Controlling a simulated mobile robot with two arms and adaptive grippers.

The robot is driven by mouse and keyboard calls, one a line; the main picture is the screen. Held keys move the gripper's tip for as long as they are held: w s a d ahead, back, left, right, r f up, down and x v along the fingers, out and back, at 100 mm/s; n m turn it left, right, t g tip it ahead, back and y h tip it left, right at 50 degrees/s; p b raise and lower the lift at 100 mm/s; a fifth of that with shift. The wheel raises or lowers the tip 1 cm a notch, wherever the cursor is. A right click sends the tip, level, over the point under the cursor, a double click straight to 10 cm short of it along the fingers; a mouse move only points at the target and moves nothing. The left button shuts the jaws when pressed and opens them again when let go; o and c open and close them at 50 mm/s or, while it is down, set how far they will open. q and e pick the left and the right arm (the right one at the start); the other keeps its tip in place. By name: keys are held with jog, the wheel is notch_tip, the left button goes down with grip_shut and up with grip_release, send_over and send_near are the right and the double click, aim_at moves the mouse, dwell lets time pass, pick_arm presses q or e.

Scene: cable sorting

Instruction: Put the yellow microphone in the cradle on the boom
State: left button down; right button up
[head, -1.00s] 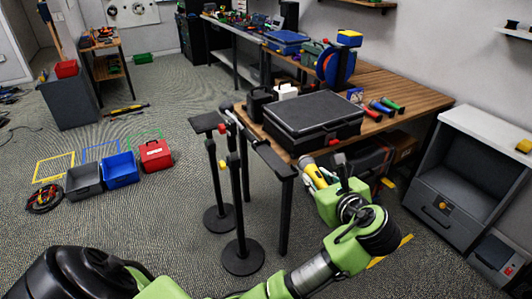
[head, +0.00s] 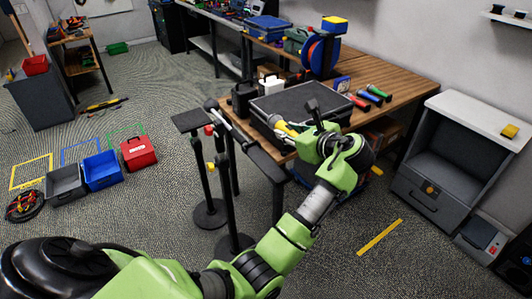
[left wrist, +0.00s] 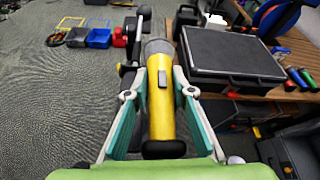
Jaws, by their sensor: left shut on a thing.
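The yellow microphone (left wrist: 160,100) has a grey mesh head and a black end. My left gripper (left wrist: 158,88) is shut around its body, with a finger on each side. In the head view the microphone (head: 283,127) appears in front of the black case, partly hidden by my left gripper (head: 292,133). The black boom (head: 236,127) is on a floor stand left of the gripper. The microphone is apart from it in the head view. I cannot make out the cradle clearly. My right gripper is not in view.
A black case (head: 305,100) lies on the wooden table (head: 400,82), close behind the gripper. Another black stand (head: 207,180) with a flat top is beside the boom stand. Grey, blue and red (head: 138,153) containers are on the floor at left. Open floor lies between.

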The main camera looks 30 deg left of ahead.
pick_arm(q)
jog(key=p, duration=0.1)
send_over(267, 165)
jog(key=f, duration=0.5)
jog(key=shift+w+d+f, duration=0.2)
jog(key=shift+d, duration=0.05)
jog(key=f, duration=0.1)
jog(key=f+p, duration=0.1)
jog(key=f, duration=0.2)
jog(key=shift+s+a, duration=0.25)
jog(key=shift+a, duration=0.1)
jog(key=shift+f, duration=0.1)
jog(key=c, duration=1.7)
grip_release()
jog(key=shift+f, duration=0.1)
